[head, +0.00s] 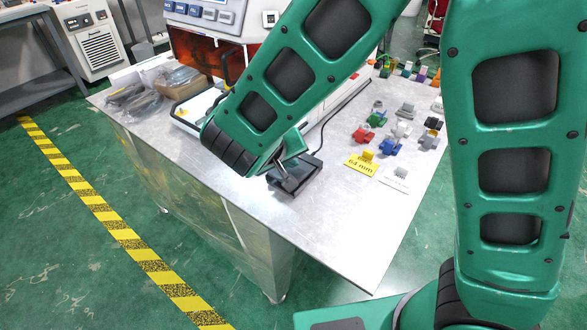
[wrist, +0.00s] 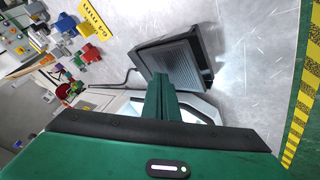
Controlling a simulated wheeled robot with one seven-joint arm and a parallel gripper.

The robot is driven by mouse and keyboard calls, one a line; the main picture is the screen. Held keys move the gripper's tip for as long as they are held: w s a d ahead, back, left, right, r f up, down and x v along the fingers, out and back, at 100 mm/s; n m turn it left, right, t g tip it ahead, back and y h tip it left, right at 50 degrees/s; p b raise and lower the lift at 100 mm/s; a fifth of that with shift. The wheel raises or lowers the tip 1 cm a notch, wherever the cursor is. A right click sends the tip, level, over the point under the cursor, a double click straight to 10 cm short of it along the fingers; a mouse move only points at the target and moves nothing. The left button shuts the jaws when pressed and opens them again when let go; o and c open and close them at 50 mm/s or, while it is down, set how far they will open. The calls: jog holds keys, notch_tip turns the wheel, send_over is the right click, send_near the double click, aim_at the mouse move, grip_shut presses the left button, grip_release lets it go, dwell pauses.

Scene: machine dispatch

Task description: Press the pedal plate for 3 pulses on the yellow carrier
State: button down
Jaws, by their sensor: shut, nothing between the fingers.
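The black pedal (head: 297,180) sits on the metal table, just past the end of my arm. In the wrist view, its ribbed grey plate (wrist: 179,62) is in clear sight in a black frame. My gripper (head: 292,148) is shut and empty, close above the pedal. In the wrist view, its green fingers (wrist: 160,88) reach the pedal's near edge; I cannot tell whether they touch it. A small yellow piece (head: 368,155) stands by a yellow "64 mm" card (head: 360,167); it also shows in the wrist view (wrist: 88,27). I cannot tell whether this is the yellow carrier.
A red piece (head: 362,134) and a blue piece (head: 385,145) stand among several coloured pieces on the right of the table. A machine with an orange window (head: 202,52) stands behind. A dark cable (head: 330,125) runs from the pedal. The front right tabletop is clear.

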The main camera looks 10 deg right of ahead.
aim_at(292, 171)
jog(key=shift+s+f, duration=0.1)
jog(key=shift+f, duration=0.55)
dwell(1.0)
jog(key=shift+r, duration=0.1)
jog(key=shift+d+r, duration=0.1)
jog(key=shift+r, duration=0.85)
jog(key=shift+w+d+r, duration=0.1)
jog(key=shift+w+r, duration=0.05)
jog(key=shift+r, duration=1.1)
jog(key=shift+w+d+r, duration=0.1)
jog(key=shift+w+r, duration=0.05)
jog(key=shift+r, duration=1.1)
dwell(0.6)
jog(key=shift+w+d+r, duration=0.1)
jog(key=shift+w+r, duration=0.1)
jog(key=shift+r, duration=1.65)
jog(key=shift+f, duration=0.15)
jog(key=shift+s+a+f, duration=0.1)
jog(key=shift+f, duration=1.3)
jog(key=shift+s+a+f, duration=0.15)
jog(key=shift+f, duration=1.3)
jog(key=shift+s+a+f, duration=0.1)
jog(key=shift+f, duration=1.3)
